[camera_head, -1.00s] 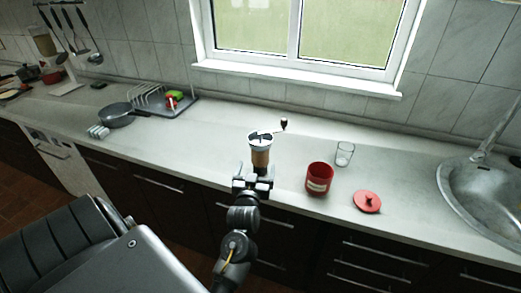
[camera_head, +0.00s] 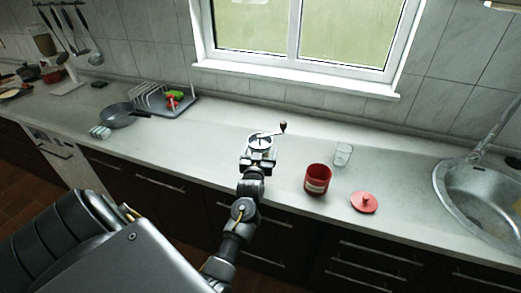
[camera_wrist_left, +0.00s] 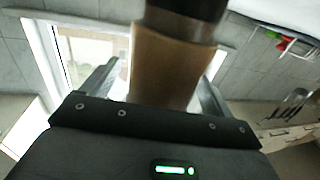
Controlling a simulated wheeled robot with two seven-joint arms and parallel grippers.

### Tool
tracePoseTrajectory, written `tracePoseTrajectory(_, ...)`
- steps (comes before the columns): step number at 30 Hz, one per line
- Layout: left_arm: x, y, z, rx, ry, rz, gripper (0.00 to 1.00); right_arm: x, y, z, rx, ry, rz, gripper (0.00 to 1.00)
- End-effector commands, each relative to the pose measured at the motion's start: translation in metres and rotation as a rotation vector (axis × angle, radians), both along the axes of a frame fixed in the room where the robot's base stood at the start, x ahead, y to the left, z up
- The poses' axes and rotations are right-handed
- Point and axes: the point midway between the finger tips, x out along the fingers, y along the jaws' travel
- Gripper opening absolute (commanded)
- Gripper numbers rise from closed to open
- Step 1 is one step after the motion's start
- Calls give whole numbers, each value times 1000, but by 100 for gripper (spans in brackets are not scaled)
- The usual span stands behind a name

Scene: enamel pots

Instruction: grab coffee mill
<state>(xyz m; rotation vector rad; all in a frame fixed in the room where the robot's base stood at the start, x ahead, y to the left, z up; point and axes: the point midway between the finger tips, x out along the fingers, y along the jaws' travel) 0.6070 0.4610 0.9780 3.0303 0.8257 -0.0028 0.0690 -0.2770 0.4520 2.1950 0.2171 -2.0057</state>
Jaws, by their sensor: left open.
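The coffee mill (camera_head: 261,143) stands on the counter below the window, with a metal top and a crank ending in a dark knob. Its wooden body is mostly hidden behind my gripper in the head view. In the left wrist view the brown body of the mill (camera_wrist_left: 172,70) is close up, between the two fingers. My left gripper (camera_head: 259,161) is open, with a finger on either side of the mill. Contact with the body cannot be told. My right gripper is not in view.
A red canister (camera_head: 317,180), a clear glass (camera_head: 343,154) and a red lid (camera_head: 364,202) stand right of the mill. A sink (camera_head: 480,200) is at far right. A pan (camera_head: 117,115) and dish rack (camera_head: 170,100) are at left. The counter between pan and mill is clear.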

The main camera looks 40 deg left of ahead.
Motion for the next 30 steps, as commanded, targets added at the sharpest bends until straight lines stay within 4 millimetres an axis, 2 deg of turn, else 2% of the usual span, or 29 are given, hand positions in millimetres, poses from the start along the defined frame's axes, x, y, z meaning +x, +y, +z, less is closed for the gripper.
tracePoseTrajectory(6,0,0,0,0,0,0,86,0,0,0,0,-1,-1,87)
tracePoseTrajectory(21,1,0,1,1,-4,0,23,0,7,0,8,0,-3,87)
tracePoseTrajectory(30,1,0,3,2,-5,0,23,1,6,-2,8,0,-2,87)
